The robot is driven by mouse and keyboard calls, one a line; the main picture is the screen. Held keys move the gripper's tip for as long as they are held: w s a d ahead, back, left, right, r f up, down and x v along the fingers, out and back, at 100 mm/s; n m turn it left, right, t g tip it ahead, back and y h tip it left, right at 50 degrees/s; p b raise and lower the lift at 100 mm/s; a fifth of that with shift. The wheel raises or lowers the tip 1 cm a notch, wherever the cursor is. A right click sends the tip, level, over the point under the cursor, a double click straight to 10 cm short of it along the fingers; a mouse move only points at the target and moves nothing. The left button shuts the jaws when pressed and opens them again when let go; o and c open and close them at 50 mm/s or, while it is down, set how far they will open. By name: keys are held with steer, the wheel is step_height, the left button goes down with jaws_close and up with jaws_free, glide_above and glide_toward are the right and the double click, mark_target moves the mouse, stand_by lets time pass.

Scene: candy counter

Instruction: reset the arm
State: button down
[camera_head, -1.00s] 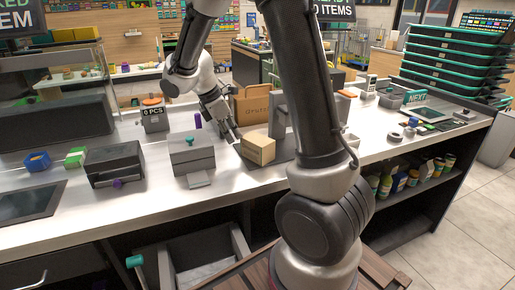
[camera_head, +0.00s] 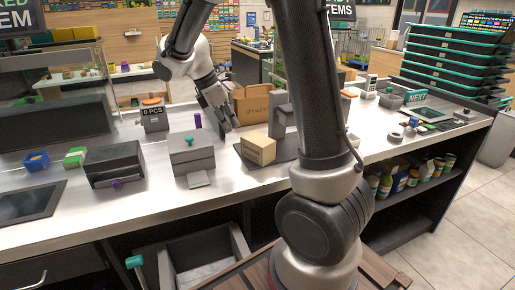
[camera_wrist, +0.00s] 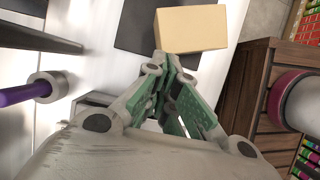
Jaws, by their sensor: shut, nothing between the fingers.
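My gripper (camera_head: 219,118) hangs over the counter in the head view, just behind and left of a small tan box. In the wrist view my gripper (camera_wrist: 172,72) has its green-padded fingers drawn together with nothing between them. The tan box (camera_head: 258,149) sits on a dark mat (camera_head: 284,146) on the counter, apart from the fingers. In the wrist view the box (camera_wrist: 192,29) lies beyond the fingertips. My arm crosses the head view and hides part of the counter.
An open cardboard carton (camera_head: 254,102) stands behind the gripper. A grey dispenser (camera_head: 191,152) and a purple post (camera_head: 198,120) stand to its left. A black box (camera_head: 114,164) is further left. Stacked trays (camera_head: 455,60) stand at the right. The counter's front edge is mostly clear.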

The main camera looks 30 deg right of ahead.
steer(key=shift+a+r, duration=0.15)
steer(key=shift+r, duration=0.6)
steer(key=shift+w, duration=0.1)
steer(key=s+d+r+m+t+y, duration=0.1)
steer(key=s+r+m+t+y, duration=0.1)
steer(key=s+m, duration=0.6)
steer(key=s+d+r+m+t+y, duration=0.1)
steer(key=s+r+m, duration=0.4)
steer(key=s, duration=1)
steer(key=m+t+y, duration=0.1)
steer(key=m+t, duration=0.1)
steer(key=shift+m, duration=0.4)
steer(key=shift+r, duration=0.1)
